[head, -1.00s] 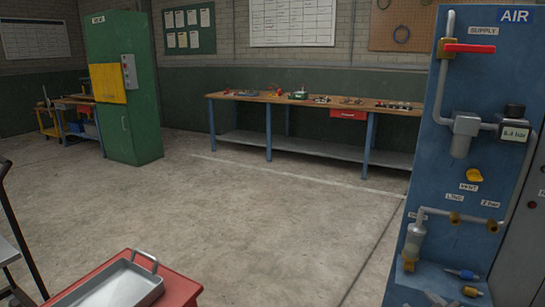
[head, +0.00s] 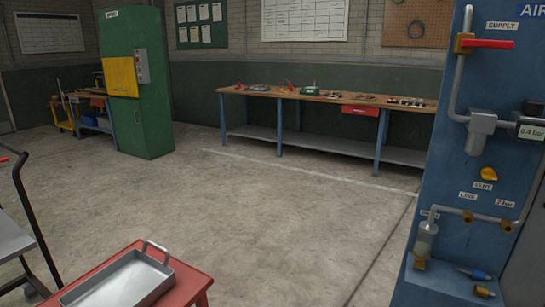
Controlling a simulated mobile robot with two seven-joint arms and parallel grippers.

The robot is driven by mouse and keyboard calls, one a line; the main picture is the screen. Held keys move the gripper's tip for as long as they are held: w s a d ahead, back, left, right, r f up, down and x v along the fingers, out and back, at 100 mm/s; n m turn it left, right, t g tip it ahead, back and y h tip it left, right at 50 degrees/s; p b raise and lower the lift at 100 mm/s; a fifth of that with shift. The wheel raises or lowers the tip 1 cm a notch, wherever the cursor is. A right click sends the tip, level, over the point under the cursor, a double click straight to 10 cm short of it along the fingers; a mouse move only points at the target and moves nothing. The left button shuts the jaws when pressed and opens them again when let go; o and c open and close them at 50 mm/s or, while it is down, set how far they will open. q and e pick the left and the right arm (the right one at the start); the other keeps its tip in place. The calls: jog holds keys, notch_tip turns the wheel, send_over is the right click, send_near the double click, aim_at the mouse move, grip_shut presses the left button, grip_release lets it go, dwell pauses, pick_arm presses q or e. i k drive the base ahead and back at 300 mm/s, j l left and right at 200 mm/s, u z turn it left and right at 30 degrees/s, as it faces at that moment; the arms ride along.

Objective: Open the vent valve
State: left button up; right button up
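The blue air panel (head: 440,150) stands at the right edge of the head view, partly cut off. Its vent valve is a small yellow knob (head: 489,173) just above the VENT label (head: 484,186). Whether the knob is open or shut cannot be told at this size. Above it, the red supply lever (head: 489,44) lies level under the SUPPLY label. A gauge (head: 531,132) on the panel seems to read 6.4 bar. Neither of my grippers is in view.
A red stand (head: 196,283) with a metal tray (head: 165,268) is at the bottom left, beside a cart with a black handle (head: 35,225). A workbench (head: 330,97) and green cabinet (head: 158,100) stand behind. The middle floor is clear.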

aim_at(486, 173)
jog(key=z, duration=1.3)
